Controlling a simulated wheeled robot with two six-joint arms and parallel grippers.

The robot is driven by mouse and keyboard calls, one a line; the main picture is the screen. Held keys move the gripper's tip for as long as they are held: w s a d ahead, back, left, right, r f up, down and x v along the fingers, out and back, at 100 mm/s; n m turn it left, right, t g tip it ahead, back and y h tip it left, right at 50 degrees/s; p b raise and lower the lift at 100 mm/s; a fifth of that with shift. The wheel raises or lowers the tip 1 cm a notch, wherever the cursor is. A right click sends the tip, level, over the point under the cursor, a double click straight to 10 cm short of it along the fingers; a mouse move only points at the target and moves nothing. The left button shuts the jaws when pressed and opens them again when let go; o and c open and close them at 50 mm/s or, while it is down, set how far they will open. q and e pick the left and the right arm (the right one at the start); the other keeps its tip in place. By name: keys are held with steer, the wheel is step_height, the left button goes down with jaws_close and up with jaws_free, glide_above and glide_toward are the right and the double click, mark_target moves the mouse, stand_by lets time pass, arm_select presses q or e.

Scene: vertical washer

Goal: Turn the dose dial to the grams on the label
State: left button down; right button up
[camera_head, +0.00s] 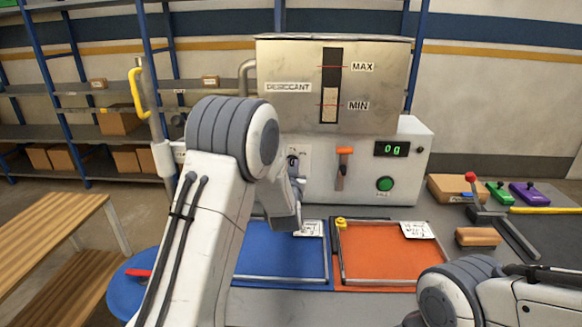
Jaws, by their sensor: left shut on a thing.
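The dispenser (410,180) is a pale box under a steel hopper marked DESICCANT (300,62). Its green display (392,149) reads 0 g. My left gripper (295,172) is at the left part of the dispenser's front, shut on what appears to be the dose dial. The dial is mostly hidden by the gripper and my left arm. A white label card (308,229) lies on the blue tray's far right corner, and another card (417,230) lies on the orange tray. Their writing is too small to read. My right arm enters at the lower right; its gripper is not seen.
An orange-topped lever (343,168) and a green button (385,184) sit right of the gripper. The blue tray (280,280) and orange tray (380,281) are in front. A red-knobbed lever tool (484,205) and several small items stand at the right. A yellow handle (138,95) rises at left.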

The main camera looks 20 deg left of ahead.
arm_select(q)
steer(key=m, duration=0.3)
steer(key=m+b, duration=0.1)
steer(key=m, duration=0.4)
steer(key=shift+w+d+f+m+b, duration=0.1)
steer(key=shift+d+f+m+b, duration=0.1)
steer(key=shift+d+m+b, duration=0.15)
stand_by(0.4)
steer(key=c, duration=0.9)
jaws_free()
steer(key=b+v, duration=0.1)
steer(key=v, duration=0.9)
steer(key=shift+s, duration=0.25)
steer(key=shift+d, duration=0.1)
